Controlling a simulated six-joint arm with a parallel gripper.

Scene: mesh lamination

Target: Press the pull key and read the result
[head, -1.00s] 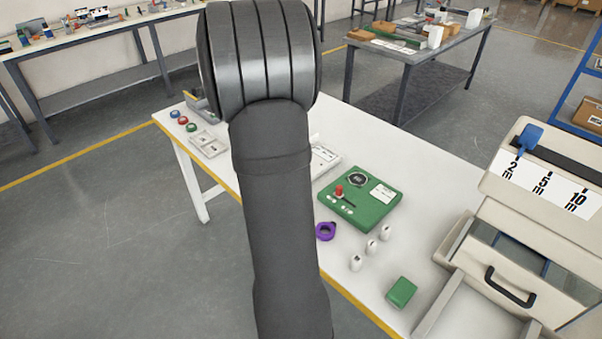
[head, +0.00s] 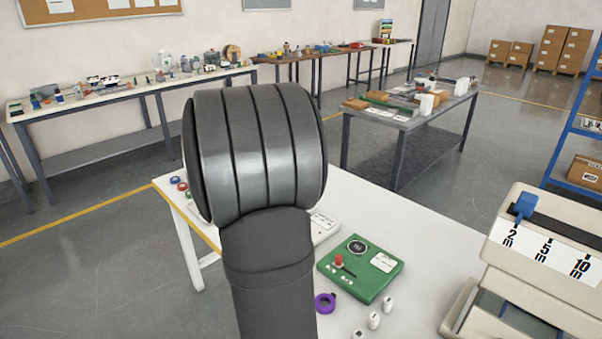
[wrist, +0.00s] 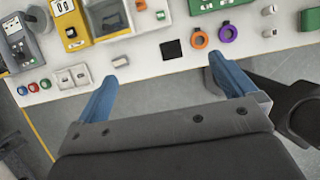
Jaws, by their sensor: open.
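My gripper (wrist: 160,75) shows in the wrist view with its two blue fingers wide apart and nothing between them. It is above the white table's edge; my arm hides it in the head view. A yellow device (wrist: 72,30) with a small display is at the top of the wrist view, left of the middle. A grey device (wrist: 18,42) with coloured parts is at its far left. A green device (head: 360,267) with a round dial and a red knob sits on the table in the head view. I cannot tell which part is the pull key, and no result is readable.
A cream machine (head: 545,265) with a blue slider and 2, 5 and 10 m marks stands at the right. A purple ring (wrist: 228,33), an orange ring (wrist: 200,39) and a black square (wrist: 172,49) lie on the white table (wrist: 142,62). Other benches stand behind.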

